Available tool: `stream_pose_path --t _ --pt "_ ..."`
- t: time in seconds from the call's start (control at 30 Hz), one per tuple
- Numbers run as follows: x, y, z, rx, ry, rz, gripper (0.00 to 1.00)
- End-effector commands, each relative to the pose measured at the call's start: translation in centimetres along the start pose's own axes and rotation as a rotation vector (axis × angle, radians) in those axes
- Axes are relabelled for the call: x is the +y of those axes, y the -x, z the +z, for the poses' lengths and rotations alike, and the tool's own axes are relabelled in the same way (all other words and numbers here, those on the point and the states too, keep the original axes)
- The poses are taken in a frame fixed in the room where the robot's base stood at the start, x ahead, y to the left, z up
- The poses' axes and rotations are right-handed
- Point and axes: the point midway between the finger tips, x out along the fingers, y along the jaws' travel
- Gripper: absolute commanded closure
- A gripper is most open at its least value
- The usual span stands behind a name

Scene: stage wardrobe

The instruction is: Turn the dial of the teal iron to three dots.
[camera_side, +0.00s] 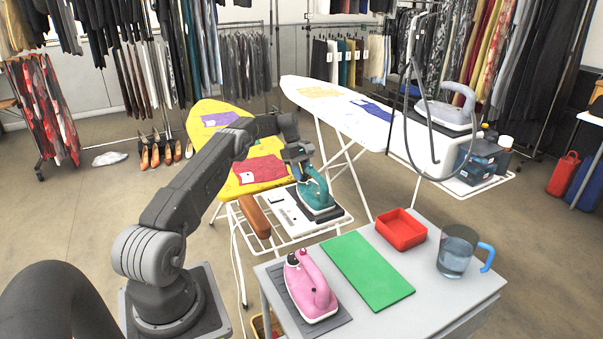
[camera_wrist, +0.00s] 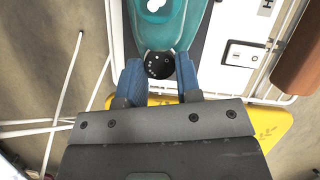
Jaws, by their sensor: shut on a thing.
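The teal iron (camera_side: 317,191) rests on a dark pad on the white wire rack at the end of the yellow ironing board. In the wrist view the teal iron (camera_wrist: 172,25) is at the top, with its black dial (camera_wrist: 159,65) at its near end. White dots of different sizes and a small ring mark show on the dial. My gripper (camera_side: 302,163) is over the iron in the side view. In the wrist view the blue fingers of my gripper (camera_wrist: 159,71) are shut on the dial, one on each side. The dial's pointer and setting are too small to read.
A white plate with a switch (camera_wrist: 245,54) and a brown wooden piece (camera_wrist: 300,62) lie beside the iron. The grey table in front holds a pink iron (camera_side: 309,287), a green mat (camera_side: 367,270), a red tray (camera_side: 401,230) and a jug (camera_side: 458,252). A white ironing board (camera_side: 345,108) stands behind.

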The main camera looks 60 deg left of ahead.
Motion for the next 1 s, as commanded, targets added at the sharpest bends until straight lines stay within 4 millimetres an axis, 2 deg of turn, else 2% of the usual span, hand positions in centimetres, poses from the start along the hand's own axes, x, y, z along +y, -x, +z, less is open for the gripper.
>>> stream_pose_path --t 0.3,0.77,0.8,1.0 --pt "0.08 -0.01 0.02 0.000 -0.075 -0.031 0.92" --pt "0.08 0.04 0.03 0.000 -0.083 -0.034 0.92" --pt "0.08 0.04 0.03 0.000 -0.083 -0.034 0.65" --pt "0.08 0.03 0.02 0.000 -0.083 -0.034 0.46"
